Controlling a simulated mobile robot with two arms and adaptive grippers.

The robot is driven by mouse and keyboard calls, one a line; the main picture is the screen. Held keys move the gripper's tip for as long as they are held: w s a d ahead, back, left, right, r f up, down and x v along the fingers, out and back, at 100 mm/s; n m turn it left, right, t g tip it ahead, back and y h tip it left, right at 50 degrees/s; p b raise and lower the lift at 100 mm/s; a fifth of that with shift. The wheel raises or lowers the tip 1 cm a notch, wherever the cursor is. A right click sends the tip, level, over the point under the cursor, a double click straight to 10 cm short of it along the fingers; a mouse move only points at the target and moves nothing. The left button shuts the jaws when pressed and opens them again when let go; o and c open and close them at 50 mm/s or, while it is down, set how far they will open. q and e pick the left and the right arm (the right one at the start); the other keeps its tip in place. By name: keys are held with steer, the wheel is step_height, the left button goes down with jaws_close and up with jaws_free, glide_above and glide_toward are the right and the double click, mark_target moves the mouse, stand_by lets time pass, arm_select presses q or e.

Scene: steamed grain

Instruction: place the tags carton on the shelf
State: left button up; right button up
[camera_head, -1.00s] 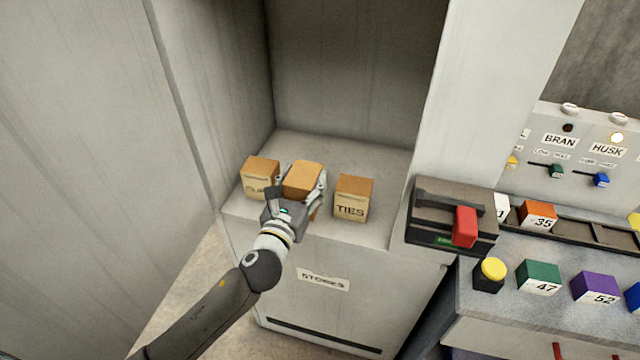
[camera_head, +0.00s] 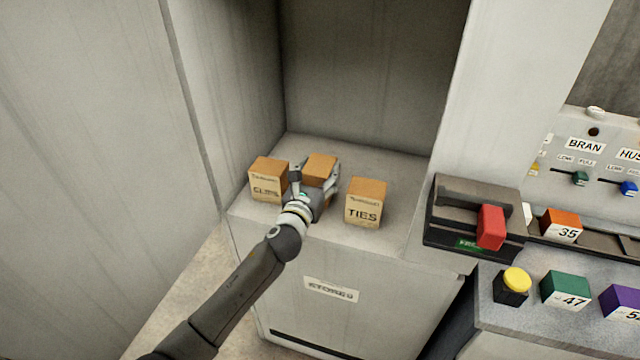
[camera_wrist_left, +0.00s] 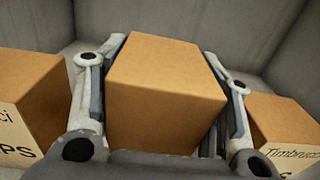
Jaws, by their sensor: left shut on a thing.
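A brown carton (camera_head: 320,168) is between the fingers of my left gripper (camera_head: 315,178), over the shelf (camera_head: 390,160) of the stores alcove. Its label faces the gripper and is hidden, so I cannot read it. In the left wrist view the carton (camera_wrist_left: 160,85) fills the space between both fingers of the left gripper (camera_wrist_left: 160,100), which is shut on it. I cannot tell whether its base touches the shelf. My right gripper is not in view.
A carton marked CLIPS (camera_head: 268,180) stands close on the left and a TIES carton (camera_head: 366,203) on the right. Alcove walls rise at the left, back and right. A black device with a red lever (camera_head: 490,228) stands right of the shelf.

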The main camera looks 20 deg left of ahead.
arm_select(q)
step_height(320, 180, down, 3)
steer(key=shift+r+b, duration=0.15)
steer(key=shift+b, duration=0.15)
steer(key=o, duration=1.2)
steer(key=s, duration=1.2)
steer(key=shift+a, duration=0.2)
